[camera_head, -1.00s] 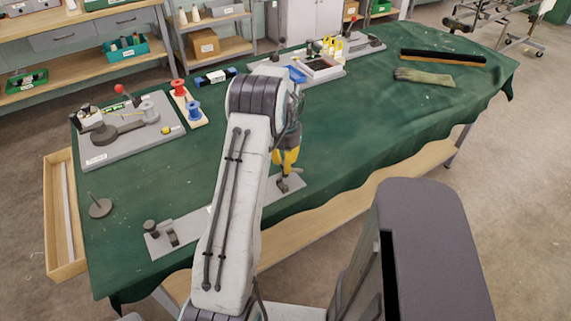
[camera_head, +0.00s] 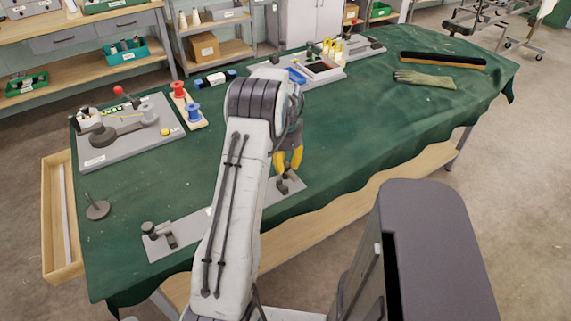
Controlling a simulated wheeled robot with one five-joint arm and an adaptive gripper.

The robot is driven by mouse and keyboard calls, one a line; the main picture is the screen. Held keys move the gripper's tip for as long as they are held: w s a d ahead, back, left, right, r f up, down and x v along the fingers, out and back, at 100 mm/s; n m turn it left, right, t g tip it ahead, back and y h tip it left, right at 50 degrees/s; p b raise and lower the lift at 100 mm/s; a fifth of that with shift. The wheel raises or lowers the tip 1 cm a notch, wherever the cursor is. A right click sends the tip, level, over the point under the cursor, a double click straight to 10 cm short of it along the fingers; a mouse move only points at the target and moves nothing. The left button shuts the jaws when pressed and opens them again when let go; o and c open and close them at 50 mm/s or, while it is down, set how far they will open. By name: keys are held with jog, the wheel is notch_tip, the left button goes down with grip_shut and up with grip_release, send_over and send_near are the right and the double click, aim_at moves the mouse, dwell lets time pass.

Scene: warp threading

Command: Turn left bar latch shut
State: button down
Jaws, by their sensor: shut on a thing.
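A long grey bar plate (camera_head: 205,222) lies along the near edge of the green table, partly hidden behind my arm. At its left end stand a dark round knob (camera_head: 149,228) and a small dark bracket (camera_head: 169,240). At its right end is a dark latch (camera_head: 287,186). My gripper (camera_head: 287,176), with yellow fingers, points down over this right-end latch. The fingers sit on either side of its upper part and are shut on it. The latch's exact angle is too small to tell.
A grey board with a dark arm and red ball (camera_head: 92,160) lies at the left. Red and blue spools (camera_head: 193,112) stand beside it. A small spindle (camera_head: 97,209) stands at the front left. Gloves (camera_head: 425,79) and a dark bar (camera_head: 445,60) lie far right. The middle right is clear.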

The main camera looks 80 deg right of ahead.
aim_at(285, 165)
jog(key=shift+a+f+m, duration=0.1)
jog(key=shift+m, duration=0.3)
jog(key=c, duration=0.9)
grip_release()
notch_tip(285, 165, up, 12)
jog(key=shift+r, duration=0.1)
dwell(0.8)
